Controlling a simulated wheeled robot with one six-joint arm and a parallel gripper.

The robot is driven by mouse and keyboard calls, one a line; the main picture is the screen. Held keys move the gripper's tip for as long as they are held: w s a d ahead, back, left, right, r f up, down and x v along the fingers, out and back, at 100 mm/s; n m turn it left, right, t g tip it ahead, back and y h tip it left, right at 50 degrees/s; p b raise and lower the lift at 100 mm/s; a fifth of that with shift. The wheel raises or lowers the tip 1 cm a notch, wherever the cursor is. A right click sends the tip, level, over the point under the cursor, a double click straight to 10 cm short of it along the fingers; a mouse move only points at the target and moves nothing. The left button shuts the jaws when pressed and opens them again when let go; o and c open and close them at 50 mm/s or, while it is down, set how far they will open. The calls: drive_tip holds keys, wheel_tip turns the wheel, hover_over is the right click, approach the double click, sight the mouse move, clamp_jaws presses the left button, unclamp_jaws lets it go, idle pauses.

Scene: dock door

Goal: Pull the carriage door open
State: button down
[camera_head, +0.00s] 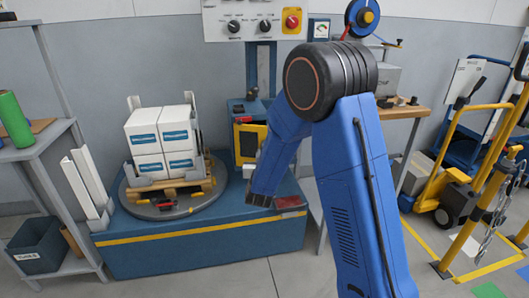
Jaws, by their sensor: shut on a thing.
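The carriage door (252,143) is a dark panel with a yellow frame, on the blue carriage at the mast behind the turntable. My arm covers its right side, and I cannot tell how far it stands open. My gripper (248,172) is at the door's lower edge, mostly hidden behind my blue wrist. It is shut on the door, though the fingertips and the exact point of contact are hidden.
White boxes (160,140) stand on a pallet on the round turntable (135,207), left of the door. The blue base (200,245) has a yellow stripe. A grey shelf (35,160) is at far left. A yellow rail (480,190) and cart stand right. A control panel (255,20) hangs above.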

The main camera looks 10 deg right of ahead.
drive_tip(key=s+a+m+g+h, duration=0.2)
drive_tip(key=a+m+g+h, duration=0.3)
drive_tip(key=a, duration=1)
drive_tip(key=shift+s+a+m+g+h, duration=0.4)
drive_tip(key=shift+m+h, duration=0.7)
drive_tip(key=shift+h, duration=1.1)
drive_tip(key=shift+r, duration=0.1)
drive_tip(key=c, duration=1.8)
unclamp_jaws()
drive_tip(key=shift+d, duration=0.15)
drive_tip(key=shift+c, duration=0.2)
